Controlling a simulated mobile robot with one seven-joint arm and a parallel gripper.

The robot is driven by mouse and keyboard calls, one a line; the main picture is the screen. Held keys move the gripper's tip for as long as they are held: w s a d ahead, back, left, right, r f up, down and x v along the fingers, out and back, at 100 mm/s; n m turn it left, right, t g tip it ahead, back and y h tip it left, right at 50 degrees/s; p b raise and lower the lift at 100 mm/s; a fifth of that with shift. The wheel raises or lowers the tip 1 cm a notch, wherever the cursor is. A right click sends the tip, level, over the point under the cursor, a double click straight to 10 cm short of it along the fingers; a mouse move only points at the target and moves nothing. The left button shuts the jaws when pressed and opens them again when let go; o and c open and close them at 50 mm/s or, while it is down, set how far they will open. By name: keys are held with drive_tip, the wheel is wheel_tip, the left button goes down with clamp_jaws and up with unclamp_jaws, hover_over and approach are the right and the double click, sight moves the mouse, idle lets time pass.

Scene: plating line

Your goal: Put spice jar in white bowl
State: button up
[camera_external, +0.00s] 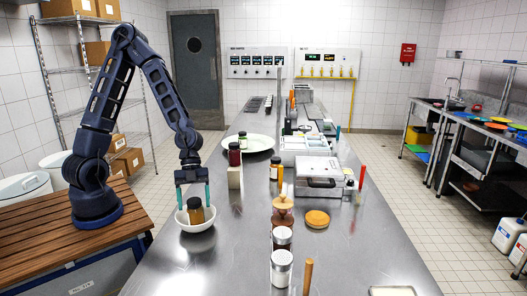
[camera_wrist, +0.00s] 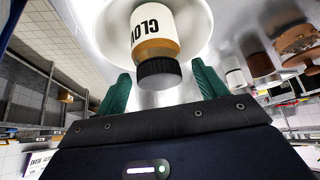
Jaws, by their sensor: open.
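The spice jar (camera_external: 196,211) has an orange-brown body, a white label and a dark lid. It is in the white bowl (camera_external: 196,226) at the near left of the steel table. In the wrist view the jar (camera_wrist: 154,40) shows label letters "CLO" and a black lid facing the camera, with the bowl (camera_wrist: 204,30) around it. My gripper (camera_external: 193,196) is just above the bowl, with its green fingers apart on either side of the jar's top. In the wrist view the open fingers (camera_wrist: 160,84) flank the lid, with visible gaps on both sides.
Right of the bowl stand glass jars with light lids (camera_external: 282,238), a wooden-topped jar (camera_external: 283,204) and an orange disc (camera_external: 317,218).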

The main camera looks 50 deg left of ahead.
drive_tip(key=v, duration=1)
idle(0.4)
drive_tip(key=w+a+f+n+t+y, duration=0.1)
drive_tip(key=w+a+f+n+y, duration=0.15)
drive_tip(key=a+n, duration=0.35)
drive_tip(key=w+a+f+n+t+y, duration=0.1)
drive_tip(key=w+a+f+n+y, duration=0.2)
drive_tip(key=a, duration=0.5)
drive_tip(key=s+a+r+n+t, duration=0.2)
drive_tip(key=s+a+r+n, duration=0.3)
drive_tip(key=a+r+n, duration=0.2)
drive_tip(key=s+a+r+n+t, duration=0.3)
drive_tip(key=s+a+r+n, duration=0.3)
drive_tip(key=a+r, duration=0.5)
drive_tip(key=a+n, duration=0.1)
drive_tip(key=a, duration=0.1)
drive_tip(key=shift+a+r+t, duration=0.25)
drive_tip(key=shift+r+t, duration=0.05)
drive_tip(key=shift+r, duration=0.05)
